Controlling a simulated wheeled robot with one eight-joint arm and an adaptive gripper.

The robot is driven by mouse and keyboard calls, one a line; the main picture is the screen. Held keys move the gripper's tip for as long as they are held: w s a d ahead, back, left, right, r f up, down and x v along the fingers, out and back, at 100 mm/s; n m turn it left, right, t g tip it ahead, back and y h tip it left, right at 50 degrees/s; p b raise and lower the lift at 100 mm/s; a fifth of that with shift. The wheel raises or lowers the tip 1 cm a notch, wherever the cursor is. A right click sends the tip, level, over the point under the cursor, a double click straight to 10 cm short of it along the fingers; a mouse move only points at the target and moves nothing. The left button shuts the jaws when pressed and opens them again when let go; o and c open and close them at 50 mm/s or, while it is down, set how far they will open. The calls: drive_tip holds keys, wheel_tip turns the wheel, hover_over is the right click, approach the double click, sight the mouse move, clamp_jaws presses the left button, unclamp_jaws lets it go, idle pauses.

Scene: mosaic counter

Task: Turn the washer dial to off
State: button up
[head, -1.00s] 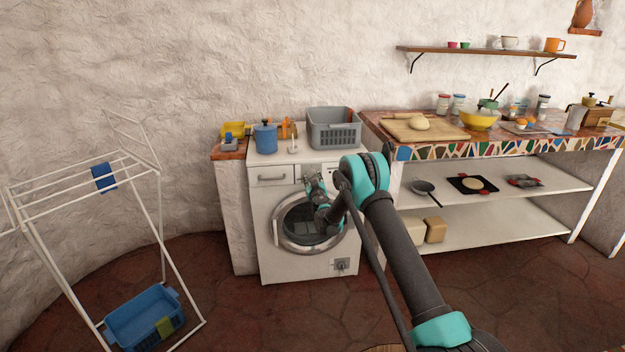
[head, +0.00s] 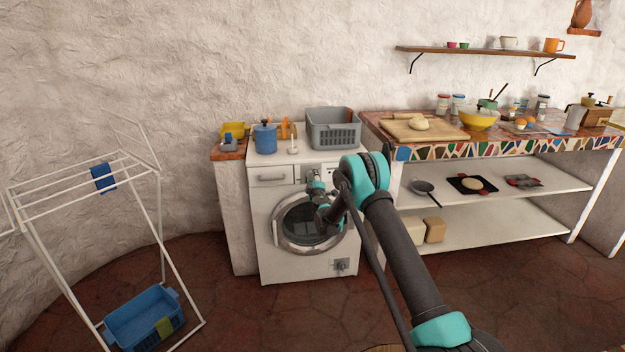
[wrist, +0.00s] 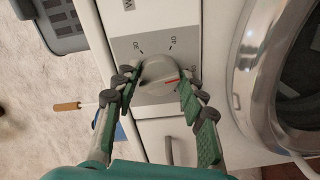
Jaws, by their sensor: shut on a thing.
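The white washer (head: 262,222) stands against the wall, with its round glass door on the front. In the wrist view its grey round dial (wrist: 158,74) sits on a grey panel (wrist: 126,50) with two small printed labels and tick marks above it. A red line on the dial points right and slightly up, toward neither label. My gripper (wrist: 156,80) has one finger on each side of the dial and is shut on it. In the head view my gripper (head: 315,182) is at the panel above the door and hides the dial.
A grey basket (head: 334,135) and a blue pot (head: 265,138) stand on the washer top. The mosaic counter (head: 500,148) with open shelves is at the right. A drying rack (head: 80,185) and a blue basket (head: 145,318) are at the left.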

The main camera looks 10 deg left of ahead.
drive_tip(key=n, duration=0.4)
drive_tip(key=shift+n, duration=0.3)
drive_tip(key=n, duration=0.4)
drive_tip(key=shift+n, duration=0.3)
drive_tip(key=n, duration=0.4)
drive_tip(key=shift+s+r+n, duration=0.1)
drive_tip(key=shift+n, duration=0.2)
drive_tip(key=n, duration=0.3)
drive_tip(key=shift+a, duration=0.1)
drive_tip(key=n, duration=0.8)
drive_tip(key=shift+n, duration=0.3)
drive_tip(key=n, duration=0.4)
drive_tip(key=shift+a+n, duration=0.1)
drive_tip(key=shift+n, duration=2.1)
